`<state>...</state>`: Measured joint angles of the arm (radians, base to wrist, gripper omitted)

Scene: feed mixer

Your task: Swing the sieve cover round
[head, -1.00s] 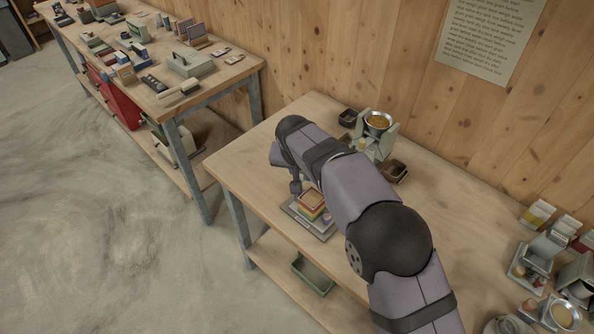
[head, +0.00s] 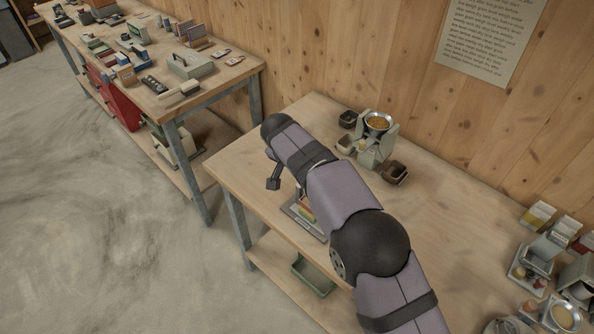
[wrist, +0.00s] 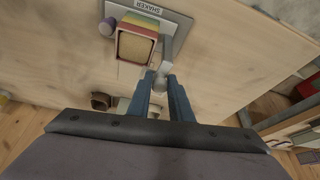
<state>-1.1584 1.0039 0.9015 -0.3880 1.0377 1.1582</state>
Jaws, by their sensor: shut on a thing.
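The sieve stack (wrist: 134,45), with red, yellow and green layers and a tan top, stands on the grey plate marked SHAKER (wrist: 176,42) in the wrist view. In the head view the stack (head: 306,210) is partly hidden behind my arm. My gripper (wrist: 163,92) is shut on a small pale grey piece (wrist: 161,80) beside the stack. This looks like part of the sieve cover, but its full shape is hidden. In the head view my gripper (head: 274,182) hangs just left of the stack, near the table's front edge.
A grey-green machine with a round pan (head: 378,122) stands behind my arm, with dark bins (head: 394,172) by it. More containers (head: 540,250) stand at the right end. A green tray (head: 313,273) is on the lower shelf. The left tabletop (head: 236,165) is clear.

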